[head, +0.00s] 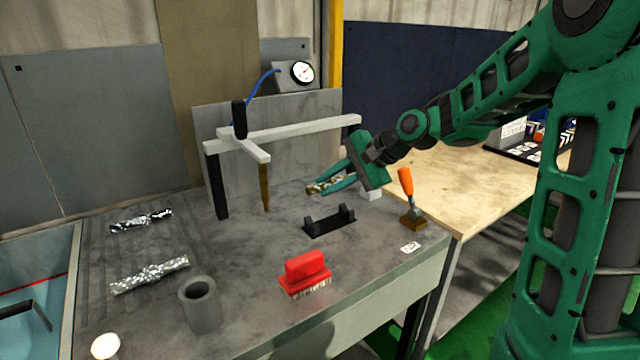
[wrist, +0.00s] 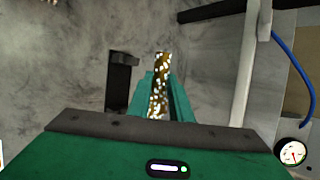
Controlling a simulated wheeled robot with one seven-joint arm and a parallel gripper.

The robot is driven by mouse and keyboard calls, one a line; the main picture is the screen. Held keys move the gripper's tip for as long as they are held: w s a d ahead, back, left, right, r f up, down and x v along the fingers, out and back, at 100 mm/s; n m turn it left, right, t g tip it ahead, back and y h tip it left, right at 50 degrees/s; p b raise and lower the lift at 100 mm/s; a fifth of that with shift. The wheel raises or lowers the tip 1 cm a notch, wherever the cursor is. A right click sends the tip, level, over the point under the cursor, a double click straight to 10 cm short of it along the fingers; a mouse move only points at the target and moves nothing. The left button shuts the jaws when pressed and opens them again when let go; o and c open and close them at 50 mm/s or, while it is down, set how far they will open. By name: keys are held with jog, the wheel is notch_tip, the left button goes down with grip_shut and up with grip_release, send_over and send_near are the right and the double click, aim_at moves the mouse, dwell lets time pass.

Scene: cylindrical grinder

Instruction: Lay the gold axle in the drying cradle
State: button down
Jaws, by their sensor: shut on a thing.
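My gripper (head: 327,183) is shut on the gold axle (head: 318,188), a short, shiny, mottled gold rod. The axle also shows between the green fingers in the wrist view (wrist: 160,84), its far end sticking out beyond them. Gripper and axle are in the air over the grey bench, just behind the cradle in the head view. The drying cradle (head: 329,224) seems to be the black base with two short uprights, and nothing lies in it. A black part, likely of this cradle (wrist: 121,82), shows left of the fingers in the wrist view, apart from the axle.
A white gantry (head: 290,132) with a hanging brown probe (head: 265,188) stands left of my gripper. A red brush (head: 306,272), a grey cylinder (head: 200,305) and two silver rods (head: 150,274) are on the bench. An orange-handled tool (head: 407,195) stands right of the cradle.

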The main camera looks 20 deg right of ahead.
jog(key=shift+a, duration=0.5)
jog(key=shift+f, duration=0.25)
jog(key=shift+a+f, duration=0.1)
jog(key=shift+f, duration=3.5)
jog(key=shift+s+f, duration=0.25)
jog(key=shift+f, duration=0.35)
jog(key=c, duration=1.6)
grip_release()
jog(key=shift+f, duration=0.1)
jog(key=shift+s+d+r, duration=0.1)
jog(key=shift+d+r, duration=0.1)
jog(key=shift+d, duration=0.15)
jog(key=shift+o, duration=0.3)
jog(key=r+v, duration=0.1)
jog(key=v, duration=0.9)
jog(key=shift+w, duration=0.25)
